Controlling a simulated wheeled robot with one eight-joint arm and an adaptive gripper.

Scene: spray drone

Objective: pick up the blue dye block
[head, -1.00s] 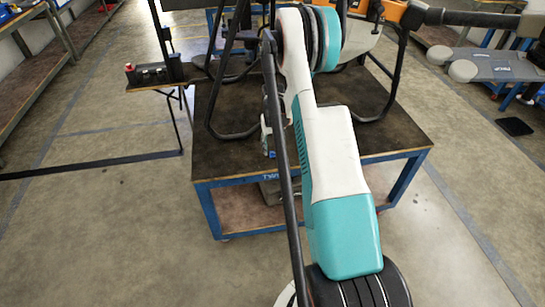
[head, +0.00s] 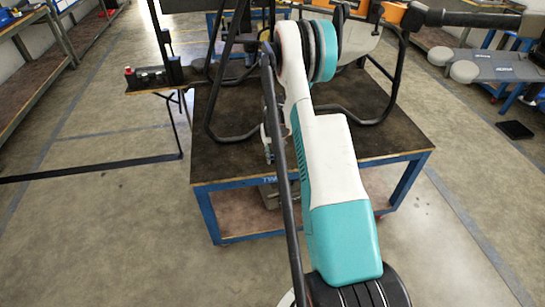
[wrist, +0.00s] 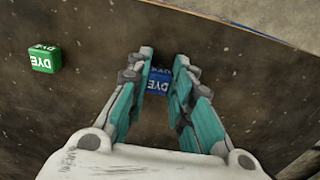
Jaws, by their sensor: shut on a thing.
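The blue dye block (wrist: 157,85) sits between the two fingers of my gripper (wrist: 164,58) in the wrist view, over the dark table top. My gripper is shut on it. The fingers hide parts of the block's sides, and I cannot tell whether it is clear of the table. In the head view my gripper (head: 267,148) is mostly hidden behind my own arm, near the table's front edge, and the blue block cannot be made out there.
A green dye block (wrist: 43,58) lies apart to the left in the wrist view. The dark-topped blue table (head: 385,145) carries the drone's black tubular frame (head: 228,137). A small shelf with a red button (head: 150,78) stands left of the table.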

